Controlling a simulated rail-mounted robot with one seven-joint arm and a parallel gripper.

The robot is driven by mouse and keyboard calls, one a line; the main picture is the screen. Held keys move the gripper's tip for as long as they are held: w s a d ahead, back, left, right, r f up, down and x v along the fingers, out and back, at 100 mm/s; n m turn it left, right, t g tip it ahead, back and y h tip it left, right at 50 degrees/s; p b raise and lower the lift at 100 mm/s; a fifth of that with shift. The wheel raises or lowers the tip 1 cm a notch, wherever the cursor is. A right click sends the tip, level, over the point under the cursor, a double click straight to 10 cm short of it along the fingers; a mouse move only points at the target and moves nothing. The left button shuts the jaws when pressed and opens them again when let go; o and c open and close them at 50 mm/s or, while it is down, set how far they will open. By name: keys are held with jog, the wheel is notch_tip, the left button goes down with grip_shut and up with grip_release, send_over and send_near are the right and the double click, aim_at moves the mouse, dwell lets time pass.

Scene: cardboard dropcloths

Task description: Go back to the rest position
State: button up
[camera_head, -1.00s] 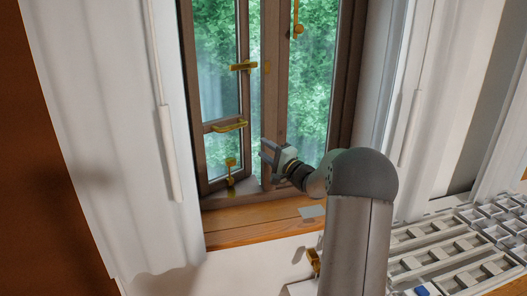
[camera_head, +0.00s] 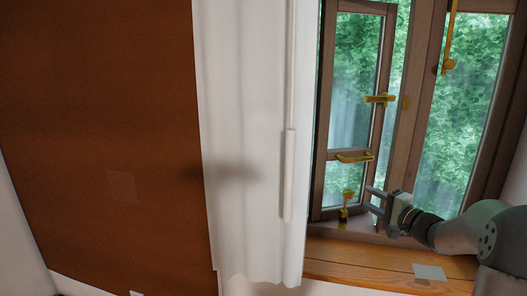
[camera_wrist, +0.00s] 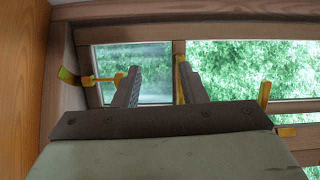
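My gripper (camera_head: 370,200) is at the lower part of the wooden window, just above the wooden sill (camera_head: 390,278). Its two fingers stand apart with nothing between them, as the wrist view (camera_wrist: 158,68) also shows. A casement sash (camera_head: 331,110) stands left of the gripper. It carries a brass handle (camera_head: 379,98), a brass pull (camera_head: 354,157) and a lower brass fitting (camera_head: 346,203) close to the fingertips. I cannot tell whether a finger touches the frame.
A white curtain (camera_head: 240,130) with a hanging wand (camera_head: 289,175) is left of the window. A brown wall (camera_head: 100,120) fills the left. A small pale card (camera_head: 429,272) lies on the sill. A brass stay (camera_head: 450,45) hangs at upper right.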

jog(key=s+a+f+n+g+p, duration=0.15)
jog(key=s+a+n+g, duration=0.35)
jog(key=s+a, duration=0.5)
jog(key=s+a+f+n+g+p, duration=0.1)
jog(key=s+a+f+n+g, duration=0.15)
jog(key=s+a+g, duration=0.7)
jog(key=s+d+f+n+h, duration=0.1)
jog(key=s+h, duration=0.3)
jog(key=s, duration=0.5)
jog(key=s+d+f+n+h+p, duration=0.1)
jog(key=s+f+n+h, duration=0.2)
jog(key=s, duration=0.7)
jog(key=shift+d+f+g+h, duration=0.15)
jog(key=shift+f+g+h, duration=0.2)
jog(key=shift+f+h, duration=0.3)
jog(key=shift+n, duration=0.25)
